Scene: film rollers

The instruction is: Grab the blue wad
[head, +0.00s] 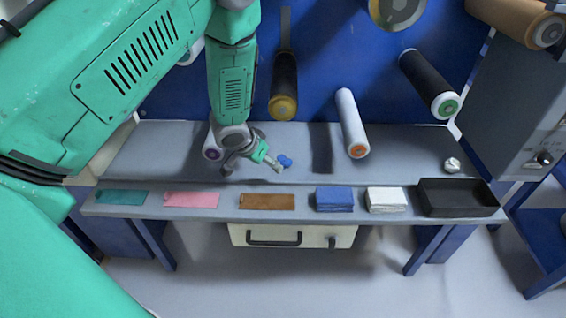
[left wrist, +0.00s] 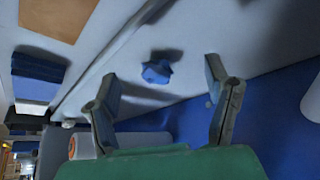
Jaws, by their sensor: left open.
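The blue wad (head: 285,160) is a small crumpled lump on the grey bench, right beside my left gripper (head: 253,168) in the head view. In the left wrist view the blue wad (left wrist: 157,71) lies on the bench ahead of and between the two spread fingers of my left gripper (left wrist: 160,90). The gripper is open with nothing between its fingertips. The wad looks apart from both fingers. My right gripper is not in view.
On the bench's front ledge lie a teal sheet (head: 122,197), a pink sheet (head: 191,199), a brown sheet (head: 267,201), a blue stack (head: 334,199), a white stack (head: 386,199) and a black tray (head: 458,211). A silvery wad (head: 452,165) sits at right. Rollers (head: 351,123) project from the blue panel.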

